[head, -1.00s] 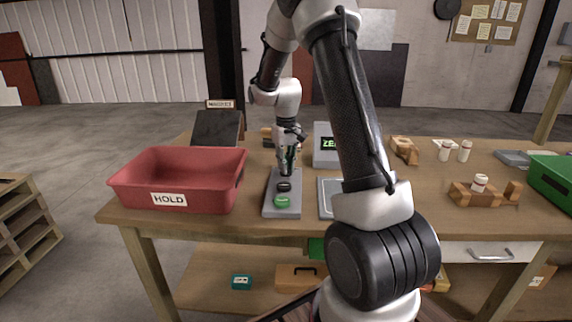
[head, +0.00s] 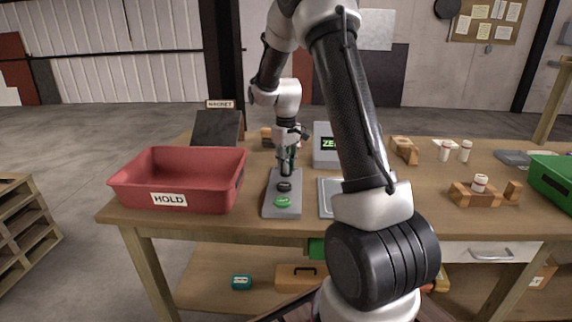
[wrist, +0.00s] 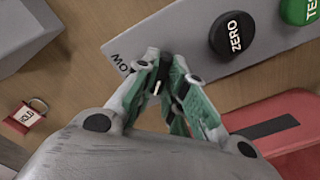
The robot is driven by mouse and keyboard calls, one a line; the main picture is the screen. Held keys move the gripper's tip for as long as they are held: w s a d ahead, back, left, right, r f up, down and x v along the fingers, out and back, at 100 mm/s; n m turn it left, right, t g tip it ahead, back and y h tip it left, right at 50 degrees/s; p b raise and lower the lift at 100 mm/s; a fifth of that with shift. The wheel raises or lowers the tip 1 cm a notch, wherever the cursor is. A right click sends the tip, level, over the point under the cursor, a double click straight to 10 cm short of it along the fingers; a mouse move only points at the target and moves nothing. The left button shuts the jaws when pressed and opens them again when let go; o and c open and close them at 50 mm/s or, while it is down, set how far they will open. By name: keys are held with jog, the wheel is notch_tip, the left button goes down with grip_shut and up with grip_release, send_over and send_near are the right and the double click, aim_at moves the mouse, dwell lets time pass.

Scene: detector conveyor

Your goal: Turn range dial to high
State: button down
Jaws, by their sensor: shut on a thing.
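A grey control panel (head: 270,207) lies on the bench, with a black ZERO button (wrist: 235,35) and a green TEST button (wrist: 302,8) in a row. The buttons also show in the head view, black (head: 284,187) nearer my gripper and green (head: 282,202) at the near end. My gripper (wrist: 160,85) points down at the panel's far end, shut on the range dial. The dial is mostly hidden between the fingers; a small white mark (wrist: 157,87) shows there. Partly covered lettering, ending in "OW", shows beside the fingers. The dial's exact setting cannot be told.
A red HOLD bin (head: 133,198) stands left of the panel. A grey tray (head: 328,200) and a display box (head: 323,158) are close on the right.

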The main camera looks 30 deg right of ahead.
jog(key=c, duration=1.5)
grip_release()
notch_tip(320, 180, up, 12)
jog(key=shift+r, duration=0.1)
jog(key=shift+s+a+r+m+t, duration=0.4)
jog(key=shift+s+a+r+t, duration=0.6)
jog(key=shift+s, duration=4.15)
jog(key=shift+s+a+r+m+t, duration=0.45)
jog(key=shift+s+a+r, duration=1)
jog(key=shift+s, duration=3.65)
jog(key=shift+s+a+r+m+t, duration=0.35)
jog(key=shift+s+a+r+t, duration=0.65)
jog(key=shift+s, duration=4.15)
